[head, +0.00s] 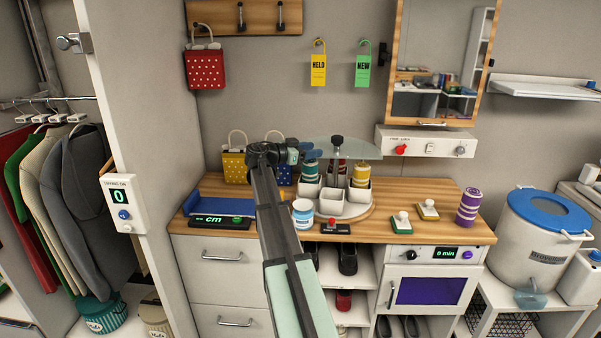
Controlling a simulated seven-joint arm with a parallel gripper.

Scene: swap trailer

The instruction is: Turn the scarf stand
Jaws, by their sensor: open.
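The scarf stand (352,213) is a round pale turntable on the wooden counter, with white square cups around a dark centre post and a clear disc above. Rolled scarves stand in some cups: a yellow one (361,176) at the right, a teal one (311,172) at the left and a reddish one behind. The front cup (331,203) looks empty. My arm hides part of the counter left of the stand.
A white jar (303,213) and a small red-topped stamp (333,227) stand close in front of the stand. Two more stamps (402,223) and a purple striped roll (468,207) are to the right. Yellow (234,167) and blue bags stand behind left.

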